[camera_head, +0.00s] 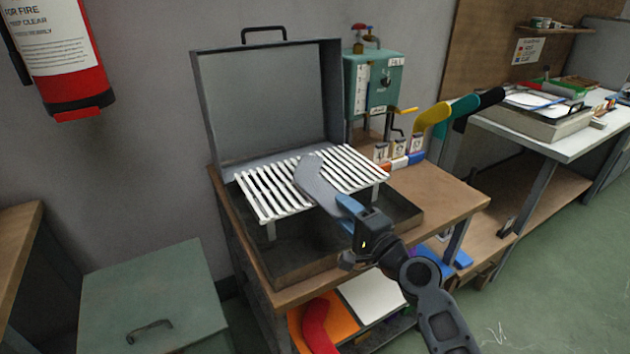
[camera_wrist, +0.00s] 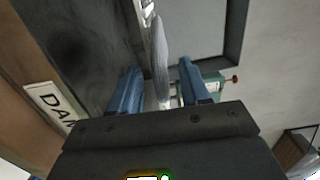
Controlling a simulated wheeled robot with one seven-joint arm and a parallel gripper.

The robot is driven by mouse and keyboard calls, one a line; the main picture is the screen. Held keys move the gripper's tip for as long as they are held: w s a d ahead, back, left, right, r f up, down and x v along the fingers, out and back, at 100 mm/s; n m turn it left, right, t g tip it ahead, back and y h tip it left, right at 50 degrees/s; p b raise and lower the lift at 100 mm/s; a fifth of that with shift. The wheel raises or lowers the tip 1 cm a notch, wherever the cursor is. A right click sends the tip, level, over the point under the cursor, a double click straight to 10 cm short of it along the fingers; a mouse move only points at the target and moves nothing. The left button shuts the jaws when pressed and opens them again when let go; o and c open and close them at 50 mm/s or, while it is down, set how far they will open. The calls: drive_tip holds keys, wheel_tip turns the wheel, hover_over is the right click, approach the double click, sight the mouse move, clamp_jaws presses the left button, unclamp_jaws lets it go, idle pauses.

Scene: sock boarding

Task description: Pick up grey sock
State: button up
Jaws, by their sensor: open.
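The grey sock (camera_head: 318,182) is a flat, curved shape over the white slatted rack (camera_head: 262,194) in the open metal case. Its near end reaches my gripper (camera_head: 347,206), which has blue fingers. In the wrist view the sock (camera_wrist: 160,58) shows edge-on, between the two spread fingers of my gripper (camera_wrist: 160,88), with gaps on both sides. The fingers are open and not closed on it. I cannot tell whether the sock's far end touches the slats.
The case's raised lid (camera_head: 270,100) stands behind the rack. A green machine (camera_head: 373,84) is at the back right, near yellow, teal and black sock shapes (camera_head: 455,112). A red sock shape (camera_head: 317,328) lies on the shelf below. A fire extinguisher (camera_head: 75,75) hangs left.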

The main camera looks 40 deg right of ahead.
sight(324, 184)
drive_tip(key=shift+p+x, duration=0.3)
drive_tip(key=shift+x, duration=1.5)
drive_tip(key=shift+d, duration=0.15)
drive_tip(key=shift+c, duration=0.4)
drive_tip(key=shift+s, duration=0.1)
clamp_jaws()
drive_tip(key=shift+r, duration=0.1)
